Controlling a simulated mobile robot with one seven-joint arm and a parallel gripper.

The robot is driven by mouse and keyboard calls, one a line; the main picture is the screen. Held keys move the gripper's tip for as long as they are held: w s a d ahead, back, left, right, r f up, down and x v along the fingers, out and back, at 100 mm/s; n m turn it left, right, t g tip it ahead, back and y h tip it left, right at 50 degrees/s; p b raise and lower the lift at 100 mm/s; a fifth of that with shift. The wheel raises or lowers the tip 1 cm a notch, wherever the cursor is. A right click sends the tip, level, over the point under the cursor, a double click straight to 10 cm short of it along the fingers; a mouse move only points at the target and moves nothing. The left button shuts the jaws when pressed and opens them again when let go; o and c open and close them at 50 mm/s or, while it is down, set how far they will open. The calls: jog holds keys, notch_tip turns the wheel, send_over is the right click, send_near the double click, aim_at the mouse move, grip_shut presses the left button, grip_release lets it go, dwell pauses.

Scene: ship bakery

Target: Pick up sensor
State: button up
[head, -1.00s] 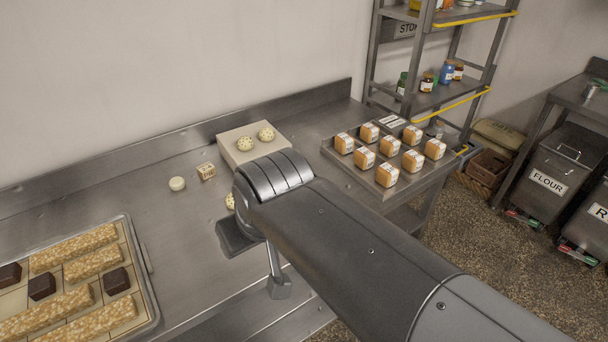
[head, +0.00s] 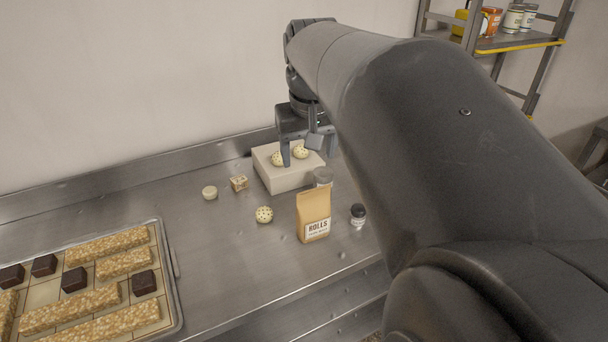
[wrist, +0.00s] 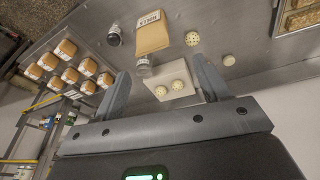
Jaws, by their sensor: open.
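Nothing in view is plainly marked as a sensor, so I cannot tell which item it is. Small candidates on the steel counter are a round pale puck (head: 210,192), also in the wrist view (wrist: 229,60), and a small patterned cube (head: 239,183) to its right. A loose speckled ball (head: 264,214) lies in front of them. Two more speckled balls (head: 277,159) (head: 301,152) sit on a pale box (head: 289,180). My gripper (head: 302,154) is open and empty, pointing down over the box; its spread fingers (wrist: 161,70) also show in the wrist view.
A brown ROLLS bag (head: 313,213) stands before the box, with a grey-lidded jar (head: 323,175) behind it and a dark-lidded jar (head: 357,212) to its right. A tray (head: 176,300) of bars fills the left. Wrapped loaves (wrist: 70,75) show in the wrist view.

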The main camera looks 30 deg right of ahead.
jog(key=w+d+f+m+g, duration=0.1)
jog(key=w+d, duration=0.4)
jog(key=d, duration=0.5)
jog(key=m+g+y, duration=0.1)
jog(key=g, duration=0.1)
send_over(358, 214)
jog(key=w+d, duration=0.1)
jog(key=d, duration=0.1)
notch_tip(358, 214, down, 24)
jog(key=shift+w, duration=0.15)
jog(key=shift+w+a+f, duration=0.1)
jog(key=shift+a+f, duration=0.05)
jog(key=shift+f, duration=1.35)
jog(key=shift+w+a+f, duration=0.1)
jog(key=shift+a+f, duration=0.05)
jog(key=shift+f, duration=1.35)
jog(key=shift+c, duration=0.2)
jog(key=shift+r, duration=0.1)
jog(key=c, duration=1.2)
jog(key=shift+o, duration=0.2)
